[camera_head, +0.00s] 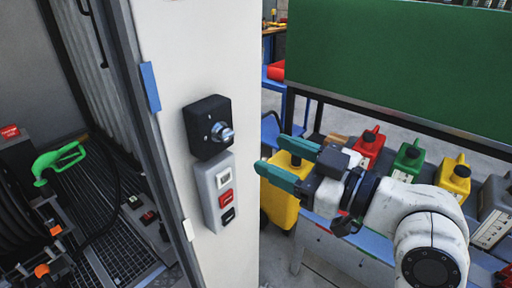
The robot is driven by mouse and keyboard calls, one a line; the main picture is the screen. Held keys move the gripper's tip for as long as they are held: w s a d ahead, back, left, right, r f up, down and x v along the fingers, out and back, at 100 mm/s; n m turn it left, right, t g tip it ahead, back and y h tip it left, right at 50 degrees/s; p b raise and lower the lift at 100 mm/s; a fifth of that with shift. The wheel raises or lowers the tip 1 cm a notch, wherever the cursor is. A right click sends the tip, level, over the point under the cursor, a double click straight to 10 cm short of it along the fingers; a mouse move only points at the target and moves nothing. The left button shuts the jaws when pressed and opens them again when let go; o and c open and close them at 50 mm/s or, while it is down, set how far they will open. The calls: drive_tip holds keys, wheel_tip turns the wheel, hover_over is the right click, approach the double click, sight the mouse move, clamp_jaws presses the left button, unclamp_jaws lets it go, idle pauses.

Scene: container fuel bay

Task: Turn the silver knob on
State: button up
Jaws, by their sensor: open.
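The silver knob (222,133) sticks out of a black square switch box (205,118) on a white wall panel, left of the picture's middle. My gripper (272,158) is to the right of the knob and slightly lower in the picture. Its two teal fingers point left toward the panel and stand apart with nothing between them. The fingers are apart from the knob, with a gap in the picture between them. The knob's exact turned position is too small to tell.
Below the black box is a grey button box (216,195) with white, red and black buttons. At left, an open container holds a green fuel nozzle (60,160) and a hose reel. At right, colored canisters (407,158) stand on a bench below a green board (400,65).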

sight(229, 135)
drive_tip(key=p+x, duration=0.1)
drive_tip(key=x, duration=0.9)
drive_tip(key=shift+w+a+f+p, duration=0.1)
drive_tip(key=shift+w+a+p, duration=0.1)
drive_tip(key=shift+p, duration=0.2)
drive_tip(key=shift+c, duration=0.2)
drive_tip(key=c, duration=1)
